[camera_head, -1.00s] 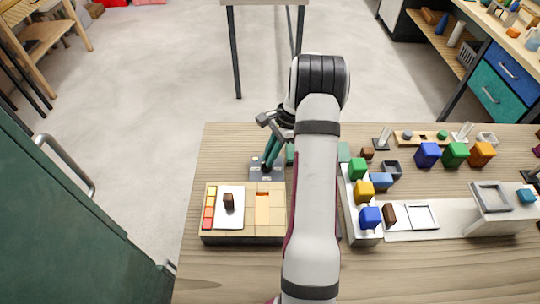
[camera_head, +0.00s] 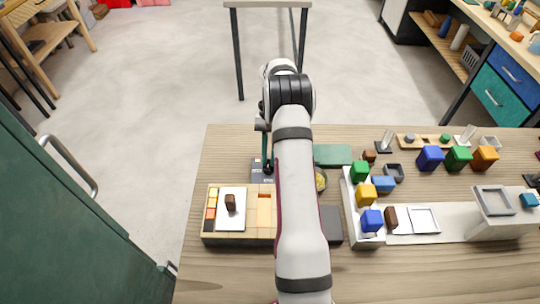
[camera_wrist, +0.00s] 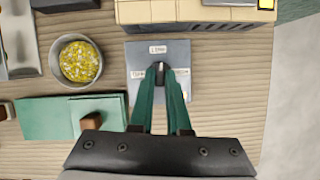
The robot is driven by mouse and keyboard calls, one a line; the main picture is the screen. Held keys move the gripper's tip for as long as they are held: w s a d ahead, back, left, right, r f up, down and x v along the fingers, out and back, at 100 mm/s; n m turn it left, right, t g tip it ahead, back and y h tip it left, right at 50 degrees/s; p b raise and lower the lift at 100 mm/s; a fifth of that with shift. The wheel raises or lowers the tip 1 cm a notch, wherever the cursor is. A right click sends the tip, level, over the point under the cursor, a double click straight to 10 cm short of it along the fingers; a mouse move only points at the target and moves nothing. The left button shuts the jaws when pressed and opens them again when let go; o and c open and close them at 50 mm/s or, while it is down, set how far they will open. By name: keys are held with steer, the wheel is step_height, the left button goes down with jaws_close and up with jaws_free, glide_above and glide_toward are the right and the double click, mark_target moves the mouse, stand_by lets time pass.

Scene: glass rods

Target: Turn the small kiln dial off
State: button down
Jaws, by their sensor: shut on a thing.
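The small dial (camera_wrist: 160,68) is a dark knob on a grey plate (camera_wrist: 138,58) with small white labels above and on both sides, too blurred to read surely. In the wrist view, my gripper (camera_wrist: 160,84) has its green fingertips closed together on the knob. In the head view, my gripper (camera_head: 268,166) reaches down to the plate (camera_head: 256,164), partly hidden by my arm. The tan kiln block (camera_head: 222,240) stands just in front of the plate, with a coloured strip (camera_head: 211,205) and a brown piece on a white slab.
A bowl of yellow bits (camera_wrist: 80,62) and a green board (camera_wrist: 45,122) with a brown block (camera_wrist: 92,122) lie beside the plate. Coloured cubes on a white rack (camera_head: 364,230) and a small white stand (camera_head: 492,228) fill the right side.

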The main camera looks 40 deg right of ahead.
steer(key=n, duration=0.2)
steer(key=n+g+h, duration=0.1)
steer(key=n, duration=0.2)
steer(key=shift+w+a+n+g+h, duration=0.15)
steer(key=shift+a+n+g+h, duration=0.1)
steer(key=shift+n+g+h, duration=0.05)
steer(key=n+h, duration=0.1)
steer(key=n, duration=0.3)
steer(key=shift+a+h, duration=0.2)
steer(key=shift+h, duration=0.2)
steer(key=n+h, duration=0.1)
steer(key=n, duration=0.2)
steer(key=n+h, duration=0.1)
steer(key=n, duration=0.1)
steer(key=shift+a+n, duration=0.2)
steer(key=shift+n, duration=0.2)
steer(key=shift+a+n+t+h, duration=0.1)
steer(key=shift+n+t+h, duration=0.45)
steer(key=shift+n, duration=1.45)
steer(key=shift+h, duration=0.25)
steer(key=c, duration=0.9)
jaws_free()
